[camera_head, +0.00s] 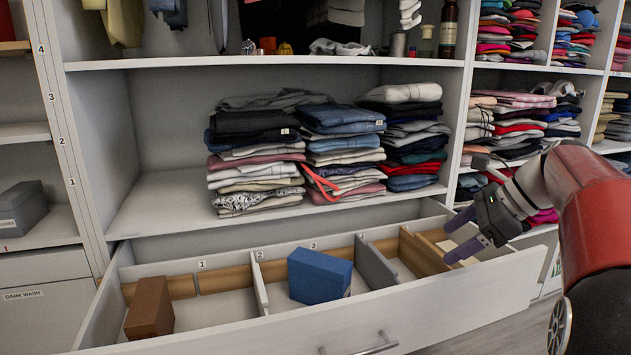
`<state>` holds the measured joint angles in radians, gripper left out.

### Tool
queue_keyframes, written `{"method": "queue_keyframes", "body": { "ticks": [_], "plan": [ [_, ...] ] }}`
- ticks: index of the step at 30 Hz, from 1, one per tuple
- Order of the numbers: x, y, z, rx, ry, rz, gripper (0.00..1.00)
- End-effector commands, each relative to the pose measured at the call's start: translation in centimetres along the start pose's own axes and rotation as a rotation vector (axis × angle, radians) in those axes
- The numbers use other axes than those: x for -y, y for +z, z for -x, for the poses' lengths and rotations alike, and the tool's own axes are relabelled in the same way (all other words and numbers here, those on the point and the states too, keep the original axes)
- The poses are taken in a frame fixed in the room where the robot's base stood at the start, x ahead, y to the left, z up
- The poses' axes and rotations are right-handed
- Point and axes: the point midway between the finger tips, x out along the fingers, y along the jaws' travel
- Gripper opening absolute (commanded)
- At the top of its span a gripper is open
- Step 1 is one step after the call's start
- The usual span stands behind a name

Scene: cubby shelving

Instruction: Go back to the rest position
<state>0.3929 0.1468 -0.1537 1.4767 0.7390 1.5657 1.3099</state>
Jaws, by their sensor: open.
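My gripper (463,237) is at the right of the view, at the end of my red and white arm. Its two dark fingers are spread apart and point left, with nothing between them. It hangs over the right end of an open drawer (440,310). In the drawer, a blue box (320,276) sits tilted in a middle compartment. A brown box (150,308) stands in the left compartment.
Grey and wooden dividers (375,264) split the drawer, which juts out below the shelf. Stacks of folded clothes (258,165) fill the shelf above. More clothes lie in cubbies (515,125) behind my arm. A grey box (22,208) sits at far left.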

Motion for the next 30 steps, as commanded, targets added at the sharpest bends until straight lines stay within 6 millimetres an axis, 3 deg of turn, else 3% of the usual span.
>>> {"method": "queue_keyframes", "body": {
  "ticks": [8, 14, 18, 21, 25, 30],
  "plan": [
    [-5.4, 1.1, -2.1, -0.116, 0.005, 0.308, 0.74],
    [-11.9, 0.7, -4.4, -0.259, 0.037, 0.700, 0.74],
    [-18.2, -1.1, -6.7, -0.409, 0.102, 1.138, 0.74],
    [-21.8, -3.0, -8.1, -0.511, 0.163, 1.442, 0.74],
    [-24.9, -5.1, -9.5, -0.611, 0.236, 1.748, 0.74],
    [-26.5, -6.6, -10.3, -0.675, 0.292, 1.941, 0.74]
  ]
}}
